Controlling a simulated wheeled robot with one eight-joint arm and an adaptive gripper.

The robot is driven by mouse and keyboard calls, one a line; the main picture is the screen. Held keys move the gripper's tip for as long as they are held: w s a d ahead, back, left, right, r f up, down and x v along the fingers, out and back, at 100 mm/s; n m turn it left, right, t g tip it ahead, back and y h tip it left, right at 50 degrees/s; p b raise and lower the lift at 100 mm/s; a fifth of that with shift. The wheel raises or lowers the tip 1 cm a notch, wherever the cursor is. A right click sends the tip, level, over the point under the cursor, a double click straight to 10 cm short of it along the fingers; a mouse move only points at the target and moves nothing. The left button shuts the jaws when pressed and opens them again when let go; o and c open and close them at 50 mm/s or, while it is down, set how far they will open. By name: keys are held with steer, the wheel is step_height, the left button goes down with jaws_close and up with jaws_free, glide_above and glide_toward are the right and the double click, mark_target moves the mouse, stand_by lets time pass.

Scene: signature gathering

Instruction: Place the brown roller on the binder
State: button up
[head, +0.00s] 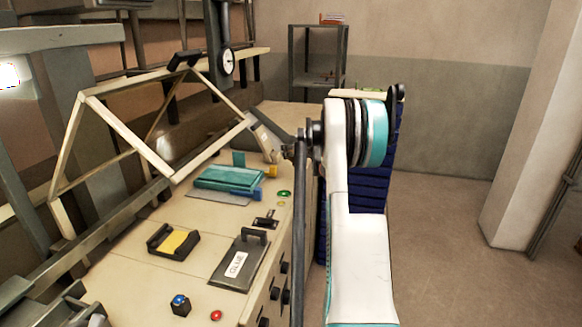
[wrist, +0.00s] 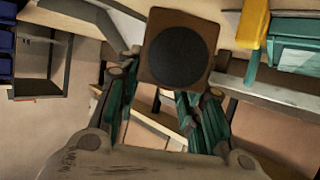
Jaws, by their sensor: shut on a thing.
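My gripper (wrist: 170,78) is shut on a brown square-ended block with a dark round face, which I take as the brown roller (wrist: 180,50), in the wrist view. In the head view my gripper (head: 266,140) is above the far part of the bench; the roller cannot be made out there. A teal, book-like block (head: 228,178) lies on the bench below and left of my gripper. It may be the binder, but no label shows. A teal block with a yellow part beside it also shows at the upper right of the wrist view (wrist: 302,45).
The cream bench (head: 140,285) carries a black-and-yellow holder (head: 173,241), a grey GLUE plate (head: 238,263), a blue button box (head: 180,304) and a red button (head: 216,315). A slanted cream frame (head: 125,130) rises behind. Blue stacked crates (head: 372,185) stand right of the bench.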

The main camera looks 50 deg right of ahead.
mark_target(298, 162)
steer(key=shift+f+b, duration=0.6)
steer(key=shift+f, duration=2.2)
steer(key=shift+f, duration=0.2)
steer(key=o, duration=1.2)
steer(key=shift+r, duration=0.1)
steer(key=shift+r, duration=0.15)
steer(key=shift+s+a+r, duration=0.15)
steer(key=shift+s, duration=0.2)
steer(key=p+v, duration=0.2)
steer(key=v, duration=0.9)
steer(key=shift+s+a, duration=0.1)
